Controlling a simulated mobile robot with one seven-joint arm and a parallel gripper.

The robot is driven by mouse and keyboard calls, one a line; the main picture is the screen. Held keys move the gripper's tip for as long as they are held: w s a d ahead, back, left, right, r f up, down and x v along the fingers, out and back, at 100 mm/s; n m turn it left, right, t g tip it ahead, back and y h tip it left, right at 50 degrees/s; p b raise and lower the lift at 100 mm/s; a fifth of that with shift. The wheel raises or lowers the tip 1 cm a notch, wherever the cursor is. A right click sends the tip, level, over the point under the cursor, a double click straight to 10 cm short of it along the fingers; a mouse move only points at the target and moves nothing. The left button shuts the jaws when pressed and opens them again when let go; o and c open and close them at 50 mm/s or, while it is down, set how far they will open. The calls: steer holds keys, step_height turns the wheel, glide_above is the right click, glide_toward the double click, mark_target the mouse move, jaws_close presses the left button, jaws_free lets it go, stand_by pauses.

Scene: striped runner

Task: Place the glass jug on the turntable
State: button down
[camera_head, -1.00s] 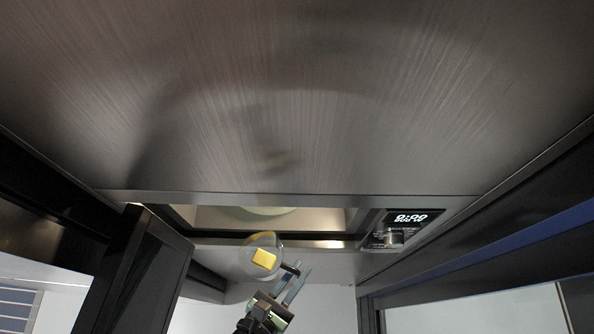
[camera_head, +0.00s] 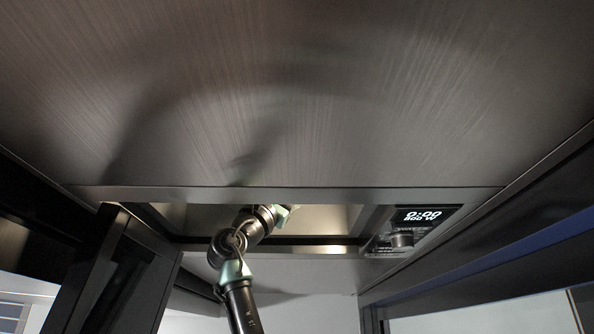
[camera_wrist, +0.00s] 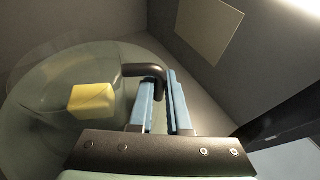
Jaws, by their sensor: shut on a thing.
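The glass jug (camera_wrist: 118,88) is clear and round, with a dark handle (camera_wrist: 138,70) and a yellow block (camera_wrist: 92,102) inside. In the wrist view my gripper (camera_wrist: 160,76) has its blue fingers shut on the handle. The turntable (camera_wrist: 158,57) is a pale greenish disc below the jug, inside the microwave. I cannot tell whether the jug touches it. In the head view my arm reaches into the microwave opening, and the gripper's fingertips and the jug are hidden there.
The microwave's lower frame (camera_head: 320,249) and its control panel (camera_head: 408,232) bound the opening. Its dark door (camera_head: 122,275) hangs open at the left. In the wrist view, grey cavity walls (camera_wrist: 260,85) stand close at the right, with a beige panel (camera_wrist: 209,28) on one.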

steer(key=w+b, duration=0.1)
steer(key=w, duration=0.2)
steer(key=shift+w+f+b, duration=0.1)
steer(key=shift+b, duration=0.2)
steer(key=shift+f+b, duration=0.3)
steer(key=shift+r, duration=0.15)
steer(key=shift+s, duration=0.2)
steer(key=c, duration=0.9)
jaws_free()
steer(key=shift+o, duration=0.2)
